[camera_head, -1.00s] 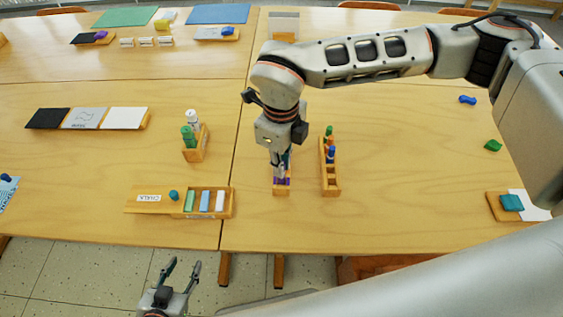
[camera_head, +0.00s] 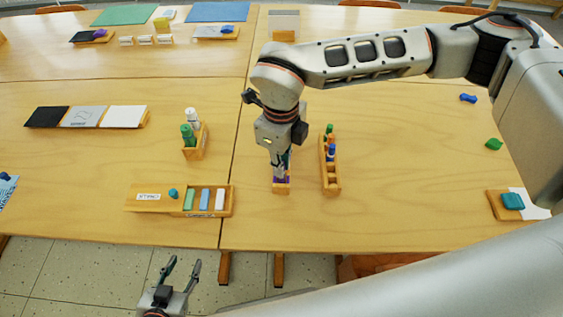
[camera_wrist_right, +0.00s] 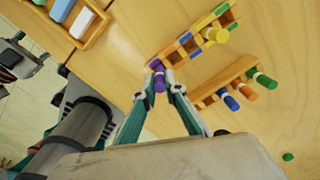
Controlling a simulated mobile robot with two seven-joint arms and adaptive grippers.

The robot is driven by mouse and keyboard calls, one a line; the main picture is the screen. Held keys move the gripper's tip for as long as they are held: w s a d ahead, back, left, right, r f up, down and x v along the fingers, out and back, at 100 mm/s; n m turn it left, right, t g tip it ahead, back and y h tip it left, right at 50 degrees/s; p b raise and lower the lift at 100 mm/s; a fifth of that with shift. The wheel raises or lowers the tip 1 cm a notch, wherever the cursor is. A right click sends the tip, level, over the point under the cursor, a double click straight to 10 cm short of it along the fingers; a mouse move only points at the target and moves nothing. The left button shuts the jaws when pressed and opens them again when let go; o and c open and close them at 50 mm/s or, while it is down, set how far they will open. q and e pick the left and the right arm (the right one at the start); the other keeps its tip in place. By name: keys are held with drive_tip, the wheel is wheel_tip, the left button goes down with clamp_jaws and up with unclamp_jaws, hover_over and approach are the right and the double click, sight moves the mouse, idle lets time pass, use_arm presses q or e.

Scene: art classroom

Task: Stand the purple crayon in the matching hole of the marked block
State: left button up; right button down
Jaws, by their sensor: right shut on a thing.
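The purple crayon (camera_wrist_right: 159,80) is between the fingertips of my right gripper (camera_wrist_right: 165,84), which is shut on it. The crayon is at the end of a narrow wooden block (camera_head: 281,190) with colour marks. In the head view my right gripper (camera_head: 281,172) hides most of the block. My left gripper (camera_head: 181,273) is open and empty, off the table's front edge.
A second wooden holder (camera_head: 330,186) with blue, orange and green crayons stands close to the right. A chalk box (camera_head: 231,203) and a bottle holder (camera_head: 197,152) are to the left. The table right of the second holder is mostly clear.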

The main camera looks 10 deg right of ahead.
drive_tip(key=shift+f, duration=0.65)
idle(0.7)
drive_tip(key=c, duration=2)
unclamp_jaws()
drive_tip(key=shift+o, duration=1.2)
drive_tip(key=shift+r+p, duration=1.5)
drive_tip(key=shift+r, duration=1.55)
